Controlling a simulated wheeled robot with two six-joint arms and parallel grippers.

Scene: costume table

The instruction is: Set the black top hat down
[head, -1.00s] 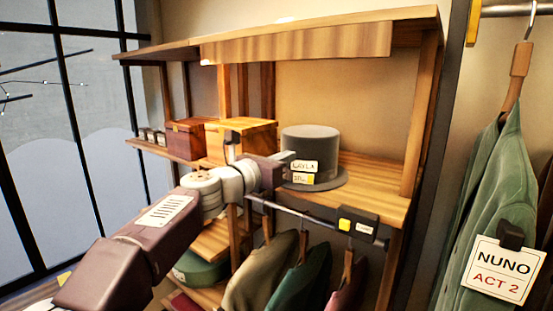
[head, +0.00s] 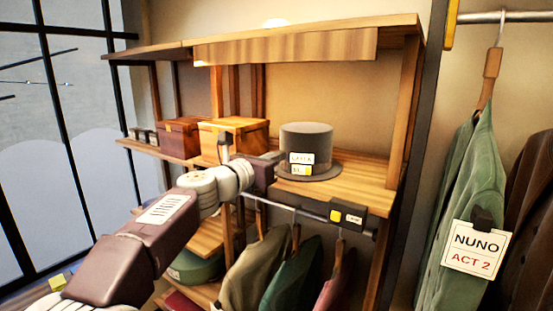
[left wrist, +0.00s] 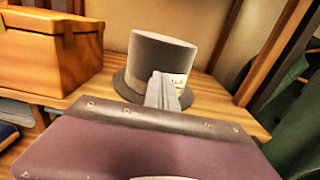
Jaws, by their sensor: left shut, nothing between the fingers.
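The black top hat (head: 306,140), dark grey in this light, stands upright on its brim on the wooden shelf (head: 345,188). A name tag and a smaller tag with a yellow patch are on its front. My left gripper (head: 279,156) is just left of the hat in the head view, at brim height. In the left wrist view its fingers (left wrist: 163,90) are shut and empty, and they cover part of the hat (left wrist: 160,62) and its tags. I cannot tell whether the fingertips touch the hat. My right gripper is not in view.
An orange-brown wooden box (head: 233,139) and a dark red box (head: 182,138) stand left of the hat. A rail with jackets (head: 258,270) hangs below the shelf. A shelf board (head: 290,45) is above. Bare shelf lies right of the hat.

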